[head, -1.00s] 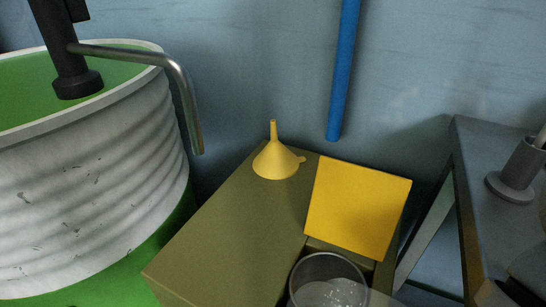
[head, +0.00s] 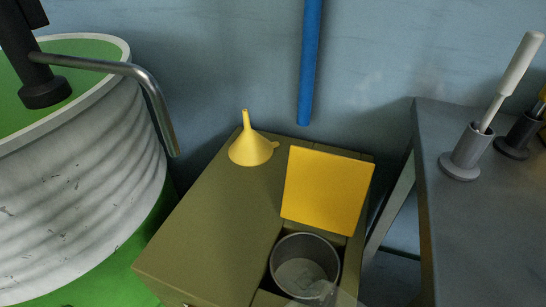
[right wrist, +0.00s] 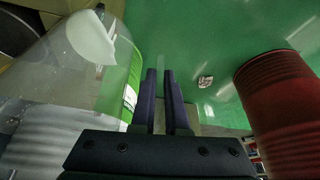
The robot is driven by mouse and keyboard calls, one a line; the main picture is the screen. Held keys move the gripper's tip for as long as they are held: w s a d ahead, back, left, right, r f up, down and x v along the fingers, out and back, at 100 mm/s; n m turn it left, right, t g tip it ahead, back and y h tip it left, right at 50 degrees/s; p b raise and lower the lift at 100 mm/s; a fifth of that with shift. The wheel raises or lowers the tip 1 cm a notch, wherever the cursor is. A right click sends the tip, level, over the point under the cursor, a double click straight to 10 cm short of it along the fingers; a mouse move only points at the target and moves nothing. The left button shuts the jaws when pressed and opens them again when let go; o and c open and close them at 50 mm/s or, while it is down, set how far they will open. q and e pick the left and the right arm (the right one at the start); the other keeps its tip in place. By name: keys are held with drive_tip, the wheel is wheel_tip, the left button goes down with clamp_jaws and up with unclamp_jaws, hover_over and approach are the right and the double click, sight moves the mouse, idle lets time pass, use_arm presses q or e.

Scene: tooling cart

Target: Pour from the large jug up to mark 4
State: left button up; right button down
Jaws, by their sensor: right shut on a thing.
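In the right wrist view a large clear jug (right wrist: 65,75) fills the left side, close beside my right gripper (right wrist: 167,72). The gripper's dark fingers are shut on the jug, apparently by its clear handle, though the grip itself is hard to make out. A pale shape shows through the jug wall; I cannot tell the liquid level. In the head view a clear rim, likely the jug's, shows faintly at the bottom edge, over a grey round vessel (head: 330,262) set in the cart. Mark 4 cannot be read. My left gripper is out of view.
The olive cart (head: 200,230) carries a yellow funnel (head: 250,151) and a raised yellow lid (head: 328,190). A white ribbed tub (head: 80,190) with a bent metal pipe (head: 150,90) stands left. A grey bench (head: 480,230) stands right. A red ribbed drum (right wrist: 280,105) is right of my gripper.

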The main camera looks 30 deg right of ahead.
drive_tip(key=shift+s+a+f+t, duration=0.1)
drive_tip(key=shift+f+t, duration=0.2)
drive_tip(key=shift+f, duration=0.1)
drive_tip(key=shift+h, duration=0.3)
idle(3.9)
